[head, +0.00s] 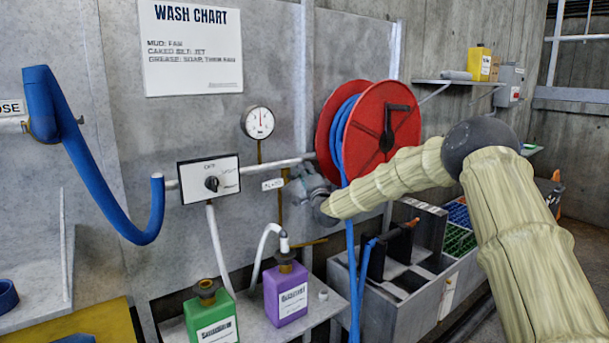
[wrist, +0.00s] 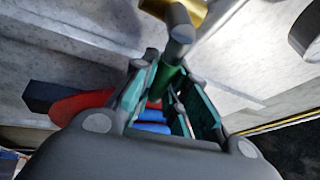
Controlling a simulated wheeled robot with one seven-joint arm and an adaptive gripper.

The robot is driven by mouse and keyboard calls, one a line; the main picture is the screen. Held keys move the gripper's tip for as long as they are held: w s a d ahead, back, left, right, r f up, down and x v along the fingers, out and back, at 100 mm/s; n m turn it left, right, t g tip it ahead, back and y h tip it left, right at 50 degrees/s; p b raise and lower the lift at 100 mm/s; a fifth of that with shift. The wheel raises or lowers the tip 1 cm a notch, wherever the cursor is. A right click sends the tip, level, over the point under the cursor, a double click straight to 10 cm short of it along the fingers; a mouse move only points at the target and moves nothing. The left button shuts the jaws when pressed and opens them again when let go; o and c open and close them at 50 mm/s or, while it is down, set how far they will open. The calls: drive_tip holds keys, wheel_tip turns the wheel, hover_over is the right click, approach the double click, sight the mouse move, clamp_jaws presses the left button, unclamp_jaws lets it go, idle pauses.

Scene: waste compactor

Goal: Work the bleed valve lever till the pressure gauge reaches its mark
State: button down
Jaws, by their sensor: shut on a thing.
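The pressure gauge (head: 258,122) is a round white dial on the wall, on top of a thin brass pipe. Its needle points about straight up; a reddish line shows on the face, but the exact reading is too small to tell. My gripper (head: 312,192) is at the wall below and right of the gauge, beside a small white label (head: 272,184). In the wrist view, my gripper (wrist: 168,68) is shut on the lever, a bar with a green section (wrist: 167,80) and a grey end. In the head view, my gripper hides the lever.
A selector switch box (head: 208,180) is to the left. Green (head: 211,318) and purple (head: 286,292) bottles stand on a shelf below. A grey compartment bin (head: 410,300) sits below right.

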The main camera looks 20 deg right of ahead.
drive_tip(key=c, duration=1.4)
unclamp_jaws()
drive_tip(key=shift+s, duration=0.1)
drive_tip(key=v, duration=1.1)
drive_tip(key=shift+s+f, duration=0.2)
drive_tip(key=shift+s, duration=0.15)
